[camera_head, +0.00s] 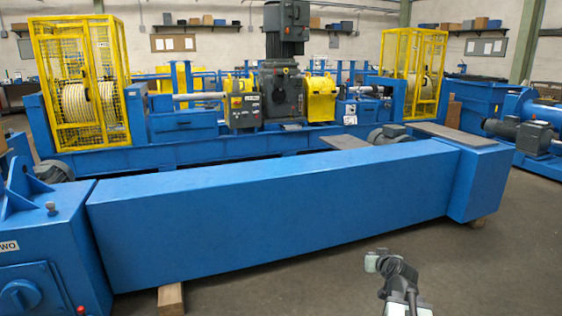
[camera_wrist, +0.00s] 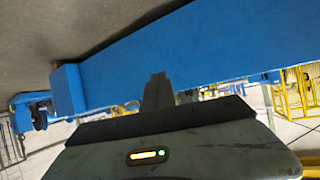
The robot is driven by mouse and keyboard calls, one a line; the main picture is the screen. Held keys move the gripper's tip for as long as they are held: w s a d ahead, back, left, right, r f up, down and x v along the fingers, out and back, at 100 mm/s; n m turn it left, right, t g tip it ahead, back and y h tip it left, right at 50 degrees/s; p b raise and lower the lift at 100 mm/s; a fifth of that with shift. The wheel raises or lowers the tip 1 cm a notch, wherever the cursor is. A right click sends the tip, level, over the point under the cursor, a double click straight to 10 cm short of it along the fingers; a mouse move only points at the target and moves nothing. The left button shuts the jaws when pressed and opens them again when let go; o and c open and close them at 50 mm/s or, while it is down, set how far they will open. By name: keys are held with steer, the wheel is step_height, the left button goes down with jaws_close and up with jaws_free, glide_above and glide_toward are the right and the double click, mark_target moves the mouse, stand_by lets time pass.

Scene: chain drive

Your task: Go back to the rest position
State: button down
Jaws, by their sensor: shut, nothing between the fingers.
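My gripper (camera_wrist: 158,82) shows in the wrist view as a dark finger shape at the middle, above the dark wrist housing with a small lit strip. It is shut and empty. In the head view the end of my arm (camera_head: 382,264) is low, right of centre, above the bare floor. It is in front of the long blue beam housing (camera_head: 290,215) and looks apart from it. The same blue housing (camera_wrist: 190,50) crosses the wrist view at a slant behind the gripper, and the picture there is rolled.
The blue housing rests on wooden blocks (camera_head: 171,298) across the front. Behind it stand blue machinery, a grey gear unit (camera_head: 283,95) and yellow cages (camera_head: 80,85). The grey floor (camera_head: 500,275) at the lower right is clear.

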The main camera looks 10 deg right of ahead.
steer(key=w+a+f+n+g+y, duration=0.1)
steer(key=a+f+y, duration=0.1)
steer(key=a, duration=0.6)
steer(key=w+a+f+n+g+y, duration=0.1)
steer(key=w+a+n, duration=0.1)
steer(key=a, duration=0.5)
steer(key=s+a+f+n+g+y, duration=0.1)
steer(key=s+a+f+g, duration=0.3)
steer(key=a, duration=0.6)
steer(key=s+a+f+n+g, duration=0.15)
steer(key=s+a+f, duration=0.3)
steer(key=a, duration=0.45)
steer(key=s+d+f+m+g+h, duration=0.1)
steer(key=s+d+m+g, duration=0.2)
steer(key=s, duration=0.4)
step_height(320, 180, up, 38)
steer(key=s+g+p, duration=0.1)
steer(key=p, duration=3.6)
steer(key=shift+a+f+g+p, duration=0.2)
steer(key=shift+a+g+p, duration=0.15)
steer(key=shift+d, duration=0.1)
